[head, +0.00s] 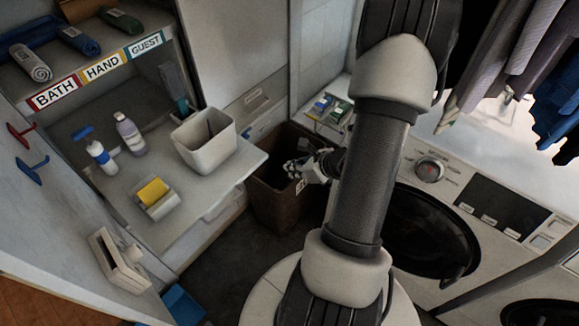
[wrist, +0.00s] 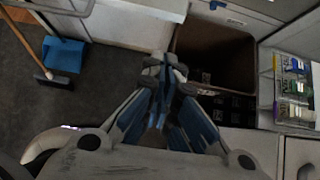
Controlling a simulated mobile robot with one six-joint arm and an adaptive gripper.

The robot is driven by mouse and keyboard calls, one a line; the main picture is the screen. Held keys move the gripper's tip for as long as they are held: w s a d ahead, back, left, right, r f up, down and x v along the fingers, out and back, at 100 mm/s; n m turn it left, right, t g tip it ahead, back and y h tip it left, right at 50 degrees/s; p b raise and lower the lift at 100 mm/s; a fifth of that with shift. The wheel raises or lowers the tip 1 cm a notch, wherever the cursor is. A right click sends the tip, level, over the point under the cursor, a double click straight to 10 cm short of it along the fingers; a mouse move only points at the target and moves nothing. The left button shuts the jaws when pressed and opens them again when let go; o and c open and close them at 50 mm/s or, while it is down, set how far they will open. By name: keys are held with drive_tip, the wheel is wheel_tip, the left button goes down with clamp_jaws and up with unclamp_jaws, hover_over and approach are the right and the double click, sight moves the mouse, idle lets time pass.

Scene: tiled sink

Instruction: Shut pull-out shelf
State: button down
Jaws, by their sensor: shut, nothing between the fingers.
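The pull-out shelf (head: 190,213) is a pale board that sticks out from the cabinet at the left in the head view. A white bin, a spray bottle, a second bottle and a holder with a yellow sponge stand on it. A pale edge, likely the shelf's, shows at the top of the wrist view (wrist: 150,8). My gripper (head: 291,171) is right of the shelf's front end, apart from it, over the brown hamper. In the wrist view its fingers (wrist: 162,62) are together and hold nothing.
The brown hamper (head: 270,205) stands open on the floor below my gripper. A washing machine (head: 430,225) is at the right, under hanging clothes (head: 520,50). A blue dustpan (head: 183,305) lies at the lower left. Dark floor (head: 225,260) is clear in front of the shelf.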

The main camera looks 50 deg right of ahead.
drive_tip(key=w+f+b, duration=0.2)
drive_tip(key=w+f, duration=0.3)
drive_tip(key=w, duration=0.4)
drive_tip(key=shift+a, duration=0.15)
drive_tip(key=shift+w, duration=0.15)
